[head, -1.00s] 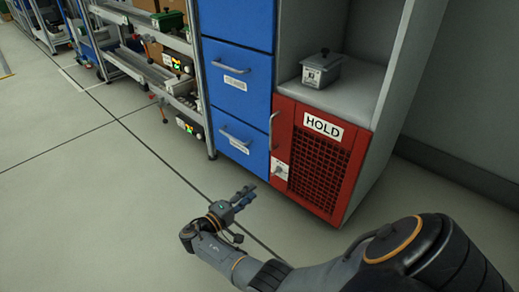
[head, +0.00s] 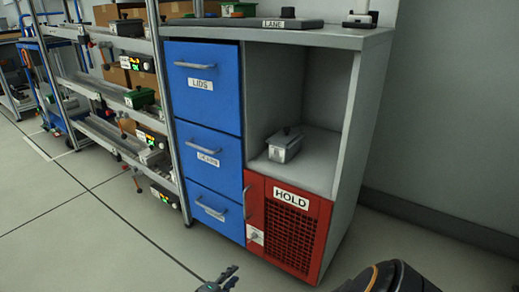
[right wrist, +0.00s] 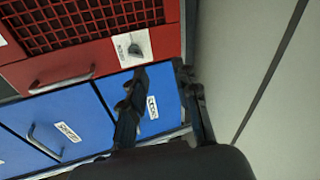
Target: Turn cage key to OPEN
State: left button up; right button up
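The cage is a red cabinet door with mesh and a HOLD label (head: 292,198), low at the right of the cabinet; it looks shut. Its key switch (head: 255,237) is a small knob on a white plate at the door's lower left. In the right wrist view the dark key knob (right wrist: 137,49) on its white plate lies just beyond the fingertips; its lettering is too small to read. My right gripper (right wrist: 162,72) is open and empty, apart from the key. In the head view it shows only partly at the bottom edge (head: 218,281). My left gripper is not in view.
Blue drawers (head: 205,92) stand left of the cage, with bar handles. A vertical handle (head: 246,203) is on the cage door. A grey lidded box (head: 285,146) sits on the shelf above. Shelving (head: 110,100) stands further left. The floor in front is clear.

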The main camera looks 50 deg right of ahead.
jog(key=s+a+r+n+y+p, duration=0.1)
jog(key=s+a+y+p, duration=0.3)
jog(key=s+p, duration=0.5)
jog(key=s+a+r+n+g+y+p, duration=0.1)
jog(key=s+a+r+y+p, duration=0.2)
jog(key=s+p, duration=0.6)
jog(key=shift+s+a+r+y+p, duration=0.3)
jog(key=shift+a+y+p, duration=0.4)
jog(key=shift+p, duration=3.8)
jog(key=shift+d, duration=0.1)
